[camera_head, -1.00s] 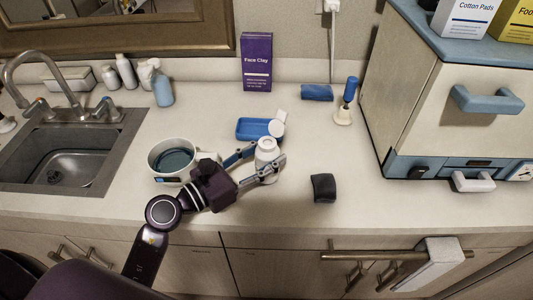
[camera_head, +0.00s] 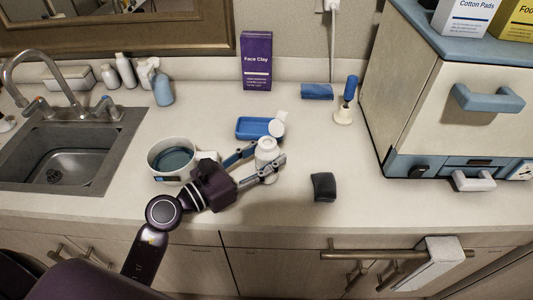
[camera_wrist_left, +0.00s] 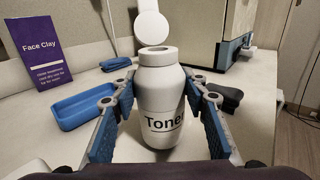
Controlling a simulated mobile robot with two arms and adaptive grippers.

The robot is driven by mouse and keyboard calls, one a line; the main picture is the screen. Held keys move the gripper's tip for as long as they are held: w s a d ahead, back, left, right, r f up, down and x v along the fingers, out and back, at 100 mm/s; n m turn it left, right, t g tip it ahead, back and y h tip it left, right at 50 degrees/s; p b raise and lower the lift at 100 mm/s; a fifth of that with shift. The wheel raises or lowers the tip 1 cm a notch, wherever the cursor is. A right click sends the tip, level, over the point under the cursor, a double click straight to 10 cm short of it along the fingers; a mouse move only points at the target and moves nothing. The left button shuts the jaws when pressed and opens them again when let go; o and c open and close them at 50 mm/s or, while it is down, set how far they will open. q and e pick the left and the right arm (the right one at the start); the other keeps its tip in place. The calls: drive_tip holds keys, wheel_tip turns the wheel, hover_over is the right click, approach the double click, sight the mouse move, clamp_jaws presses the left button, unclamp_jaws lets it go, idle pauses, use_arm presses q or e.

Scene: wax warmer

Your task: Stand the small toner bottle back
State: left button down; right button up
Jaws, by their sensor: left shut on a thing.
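The small white toner bottle (camera_head: 266,156) stands upright on the counter in the head view, right of the wax warmer. In the left wrist view the toner bottle (camera_wrist_left: 161,100) shows its "Toner" label and a grey ring at its top. My left gripper (camera_head: 274,161) has its two fingers on either side of the bottle and is shut on it. In the left wrist view the fingers of my left gripper (camera_wrist_left: 165,105) flank the bottle's body. Whether the base touches the counter is hard to tell. My right gripper is not in view.
The wax warmer (camera_head: 172,157) stands close left of my gripper. A blue tray (camera_head: 252,128) and a white round piece (camera_head: 278,125) lie just behind the bottle. A black block (camera_head: 323,187) lies to the right. A white cabinet (camera_head: 440,110) bounds the far right.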

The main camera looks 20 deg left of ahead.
sight(257, 164)
use_arm(q)
drive_tip(key=shift+f+b, duration=0.45)
drive_tip(key=shift+f, duration=0.05)
idle(0.3)
drive_tip(key=c, duration=1.1)
unclamp_jaws()
drive_tip(key=shift+s, duration=0.1)
drive_tip(key=shift+b+v, duration=0.75)
drive_tip(key=shift+v, duration=1.15)
drive_tip(key=shift+b+v, duration=0.95)
drive_tip(key=shift+v, duration=1.05)
drive_tip(key=shift+s+a, duration=0.1)
drive_tip(key=shift+a, duration=0.05)
